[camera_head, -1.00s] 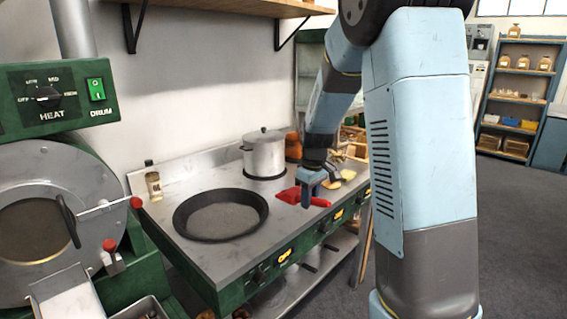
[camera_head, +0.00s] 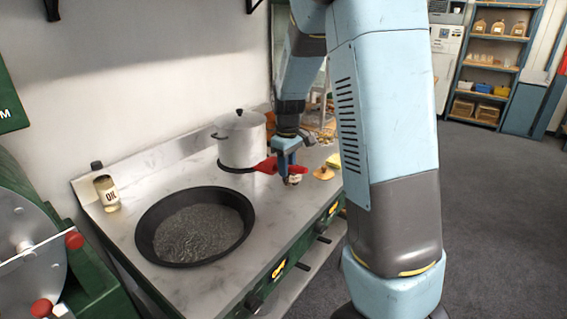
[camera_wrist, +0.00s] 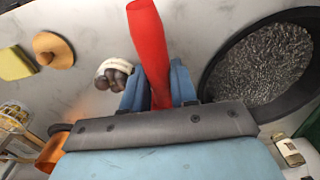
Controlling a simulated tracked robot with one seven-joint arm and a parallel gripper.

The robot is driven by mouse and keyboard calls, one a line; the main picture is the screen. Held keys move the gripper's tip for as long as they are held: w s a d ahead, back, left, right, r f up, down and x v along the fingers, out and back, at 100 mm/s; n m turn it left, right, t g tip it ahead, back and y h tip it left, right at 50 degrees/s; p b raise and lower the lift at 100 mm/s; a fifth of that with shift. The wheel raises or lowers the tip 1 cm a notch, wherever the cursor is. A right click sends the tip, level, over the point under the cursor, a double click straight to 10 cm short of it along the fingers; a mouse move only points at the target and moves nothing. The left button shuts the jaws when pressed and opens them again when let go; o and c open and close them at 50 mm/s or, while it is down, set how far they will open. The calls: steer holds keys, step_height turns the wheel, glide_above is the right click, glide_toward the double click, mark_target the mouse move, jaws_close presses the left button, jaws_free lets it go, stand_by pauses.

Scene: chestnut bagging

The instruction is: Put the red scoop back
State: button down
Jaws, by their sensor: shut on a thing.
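The red scoop (camera_head: 267,165) is in my gripper (camera_head: 291,177) over the right part of the steel counter, in front of the pot. In the head view red shows on both sides of the fingers. In the wrist view the red handle (camera_wrist: 149,45) stands between the two blue fingers of my gripper (camera_wrist: 158,85), which are shut on it. The scoop's far end is out of the wrist view or hidden. I cannot tell how high the scoop is above the counter.
A black pan (camera_head: 160,252) lies left of my gripper, with a lidded pot (camera_head: 238,146) behind. An oil bottle (camera_head: 107,193) stands far left. A small white holder with brown pieces (camera_wrist: 101,71), a round wooden piece (camera_head: 324,174) and a yellow block (camera_wrist: 14,64) are close by.

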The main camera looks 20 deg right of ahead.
steer(key=shift+a+f, duration=0.25)
steer(key=shift+f, duration=1.8)
steer(key=shift+a+f, duration=0.2)
steer(key=shift+f, duration=1.8)
steer(key=shift+f, duration=0.45)
steer(key=c, duration=0.8)
jaws_free()
steer(key=shift+r, duration=0.1)
step_height(320, 180, up, 13)
steer(key=shift+r, duration=0.1)
steer(key=shift+s+r, duration=0.2)
steer(key=shift+r, duration=0.2)
steer(key=s+r+m+t, duration=0.1)
steer(key=s+r, duration=0.3)
steer(key=s, duration=0.5)
steer(key=s+r+m+t, duration=0.2)
steer(key=s+r+m, duration=0.1)
steer(key=s, duration=0.6)
steer(key=s+r+m+t, duration=0.2)
steer(key=s+r, duration=0.3)
steer(key=s, duration=0.4)
steer(key=shift+s+r+m, duration=0.3)
steer(key=shift+s+m, duration=0.1)
steer(key=shift+m, duration=0.1)
